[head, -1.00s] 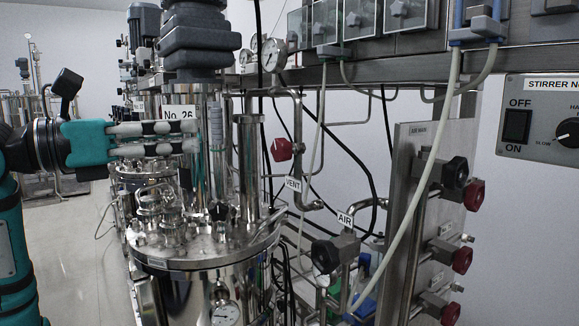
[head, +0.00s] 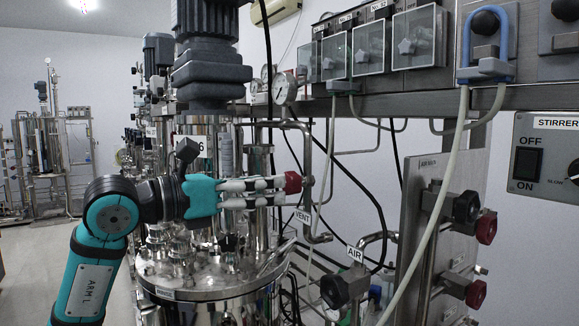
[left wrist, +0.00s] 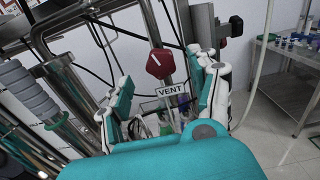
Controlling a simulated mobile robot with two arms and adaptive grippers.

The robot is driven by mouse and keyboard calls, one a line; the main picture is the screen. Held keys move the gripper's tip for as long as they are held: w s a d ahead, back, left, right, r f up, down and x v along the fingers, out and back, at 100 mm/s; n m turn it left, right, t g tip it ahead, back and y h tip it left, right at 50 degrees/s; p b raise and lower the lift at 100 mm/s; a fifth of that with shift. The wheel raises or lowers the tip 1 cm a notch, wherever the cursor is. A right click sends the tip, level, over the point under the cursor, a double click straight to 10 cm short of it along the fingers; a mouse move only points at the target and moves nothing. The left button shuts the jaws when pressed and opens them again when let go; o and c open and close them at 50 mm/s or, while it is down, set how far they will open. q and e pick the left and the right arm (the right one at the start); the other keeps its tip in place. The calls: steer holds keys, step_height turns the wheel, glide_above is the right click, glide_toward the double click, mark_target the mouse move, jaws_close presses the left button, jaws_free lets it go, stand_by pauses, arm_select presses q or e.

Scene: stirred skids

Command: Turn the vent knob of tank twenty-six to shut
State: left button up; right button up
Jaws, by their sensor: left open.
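The red vent knob (head: 293,182) sits on a steel pipe above the VENT tag (head: 303,217). In the left wrist view the knob (left wrist: 160,64) shows a white mark on its face, with the VENT tag (left wrist: 171,90) below it. My left gripper (head: 284,191) reaches in from the left in front of tank twenty-six (head: 205,285), its fingertips close to the knob. In the left wrist view its fingers (left wrist: 165,95) stand apart, one to each side of the knob's line, with nothing held; I cannot tell whether they touch it. My right gripper is not in view.
A black AIR knob (head: 335,290) is at the lower right. Black and red knobs (head: 486,227) stand on the steel panel. Pale hoses (head: 440,200) hang from the rail. The stirrer switch box (head: 545,155) is at the right. Open floor (head: 40,260) lies at left.

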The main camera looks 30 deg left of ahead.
mark_target(290, 182)
arm_select(q)
steer(key=p+x, duration=0.2)
steer(key=x, duration=0.4)
steer(key=shift+c, duration=0.4)
steer(key=c, duration=1.1)
